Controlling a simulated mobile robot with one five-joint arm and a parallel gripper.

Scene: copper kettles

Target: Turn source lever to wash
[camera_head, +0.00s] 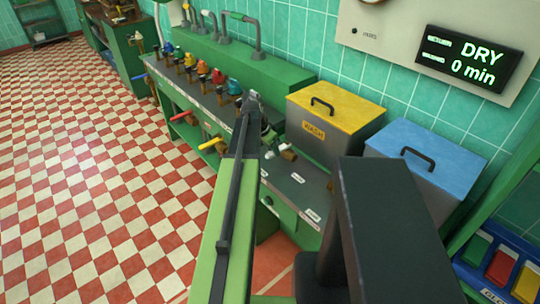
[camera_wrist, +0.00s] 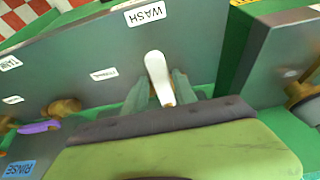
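In the wrist view a white lever (camera_wrist: 157,75) stands out from a grey panel, its rounded end pointing toward the label reading WASH (camera_wrist: 146,13). My gripper (camera_wrist: 160,92) has its two greenish fingers apart, one on each side of the lever. The lever lies between them, and I cannot tell whether either finger touches it. In the head view my gripper's fingers are mostly hidden behind my arm, over the grey-topped green counter (camera_head: 290,190).
A yellow-lidded tank (camera_head: 335,105) marked WASH and a blue-lidded tank (camera_head: 425,160) stand right of my arm. A display (camera_head: 470,58) reads DRY, 0 min. Several colored taps (camera_head: 205,75) line the counter. A purple lever (camera_wrist: 40,127) is left in the wrist view. The checkered floor is clear.

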